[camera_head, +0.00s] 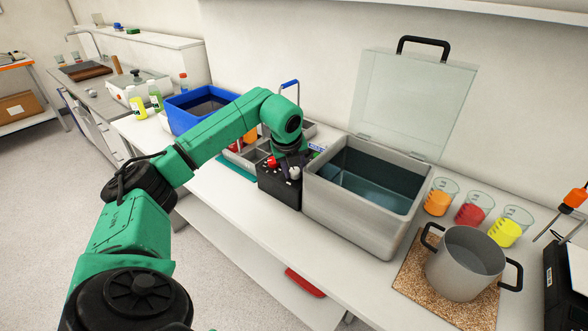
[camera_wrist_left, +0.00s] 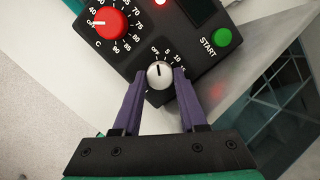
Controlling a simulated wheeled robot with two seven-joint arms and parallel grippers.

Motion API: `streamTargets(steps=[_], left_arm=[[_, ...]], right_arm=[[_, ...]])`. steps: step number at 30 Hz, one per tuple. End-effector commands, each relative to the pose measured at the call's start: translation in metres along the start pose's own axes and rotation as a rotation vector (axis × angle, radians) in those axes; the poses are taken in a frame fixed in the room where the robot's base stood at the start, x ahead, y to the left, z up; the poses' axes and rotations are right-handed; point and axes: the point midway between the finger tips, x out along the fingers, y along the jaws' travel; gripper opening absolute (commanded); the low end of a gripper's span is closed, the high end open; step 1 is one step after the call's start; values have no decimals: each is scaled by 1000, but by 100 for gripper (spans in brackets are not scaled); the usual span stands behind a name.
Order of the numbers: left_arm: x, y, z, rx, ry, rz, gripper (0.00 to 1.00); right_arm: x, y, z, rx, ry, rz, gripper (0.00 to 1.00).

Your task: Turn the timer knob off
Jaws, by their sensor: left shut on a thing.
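The white timer knob (camera_wrist_left: 159,74) sits on the black control box (camera_wrist_left: 135,55), below marks reading OFF, 5, 10 and 15. Its dark pointer line points roughly up in the wrist view, near OFF and 5; I cannot tell the exact setting. My left gripper (camera_wrist_left: 160,80) has its purple fingers on either side of the knob and is shut on it. In the head view the left gripper (camera_head: 292,160) is over the box (camera_head: 280,192), and the white knob (camera_head: 294,173) shows at its tip. My right gripper is not in view.
A red temperature knob (camera_wrist_left: 109,24) and green START button (camera_wrist_left: 221,37) are on the same box. The metal water bath (camera_head: 405,224) with raised clear lid (camera_head: 415,100) stands right beside it. Beakers (camera_head: 473,210) and a pot (camera_head: 463,268) stand further right. A blue bin (camera_head: 185,115) is left.

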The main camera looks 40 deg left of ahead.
Motion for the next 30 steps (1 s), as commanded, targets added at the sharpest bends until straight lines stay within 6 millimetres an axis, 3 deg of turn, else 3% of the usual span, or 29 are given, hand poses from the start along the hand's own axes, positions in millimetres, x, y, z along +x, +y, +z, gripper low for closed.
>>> streamTargets(steps=[20,21,23,30], left_arm=[[-2,-1,2,-70,-5,6,0],[-2,-1,2,-70,-5,6,53],[-2,-1,2,-70,-5,7,72],[-1,-1,1,-68,-2,9,72]], right_arm=[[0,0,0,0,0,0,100],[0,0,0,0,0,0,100],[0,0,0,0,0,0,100],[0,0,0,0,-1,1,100]])
